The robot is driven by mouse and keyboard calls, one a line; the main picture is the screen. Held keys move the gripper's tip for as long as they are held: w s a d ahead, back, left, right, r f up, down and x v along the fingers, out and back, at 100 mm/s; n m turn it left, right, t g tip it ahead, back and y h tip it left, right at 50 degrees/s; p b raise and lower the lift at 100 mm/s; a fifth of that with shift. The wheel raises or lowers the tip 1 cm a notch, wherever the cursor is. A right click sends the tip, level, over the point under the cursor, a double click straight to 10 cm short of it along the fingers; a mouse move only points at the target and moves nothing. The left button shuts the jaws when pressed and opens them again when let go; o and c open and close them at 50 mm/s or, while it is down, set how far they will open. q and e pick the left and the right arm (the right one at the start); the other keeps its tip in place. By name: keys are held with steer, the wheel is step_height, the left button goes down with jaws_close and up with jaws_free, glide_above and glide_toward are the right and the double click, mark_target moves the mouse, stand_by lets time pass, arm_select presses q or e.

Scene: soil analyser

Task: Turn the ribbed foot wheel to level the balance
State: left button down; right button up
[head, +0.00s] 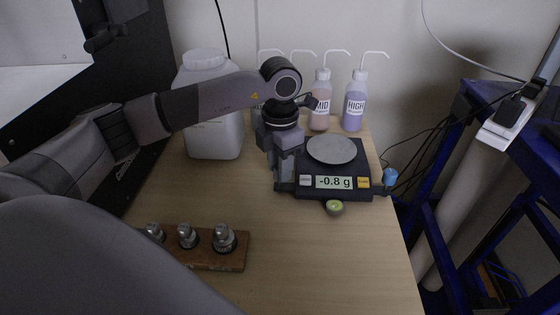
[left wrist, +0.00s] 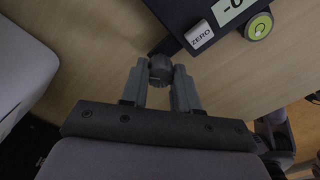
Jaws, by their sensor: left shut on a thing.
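The black balance (head: 353,191) stands on the wooden table, with a round metal pan (head: 331,149) on top and a display (head: 333,182) reading -0.8 g. A green round bubble level (head: 335,207) sits at its front edge; it also shows in the left wrist view (left wrist: 260,26). The dark ribbed foot wheel (left wrist: 160,66) is between the fingertips of my left gripper (left wrist: 161,72), at the balance's front left corner. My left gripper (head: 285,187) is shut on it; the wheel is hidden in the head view. My right gripper is not in view.
A wooden block (head: 210,255) with metal weights stands at the front left. A large white container (head: 216,138) and wash bottles labelled MID (head: 319,110) and HIGH (head: 354,108) stand behind. A light blue object (head: 390,177) is right of the balance.

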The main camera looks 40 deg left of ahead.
arm_select(q)
steer(key=shift+r+n, duration=0.1)
steer(key=shift+n, duration=0.5)
steer(key=c, duration=0.8)
jaws_free()
step_height(320, 180, up, 7)
steer(key=shift+r+p, duration=0.1)
steer(key=shift+p, duration=0.25)
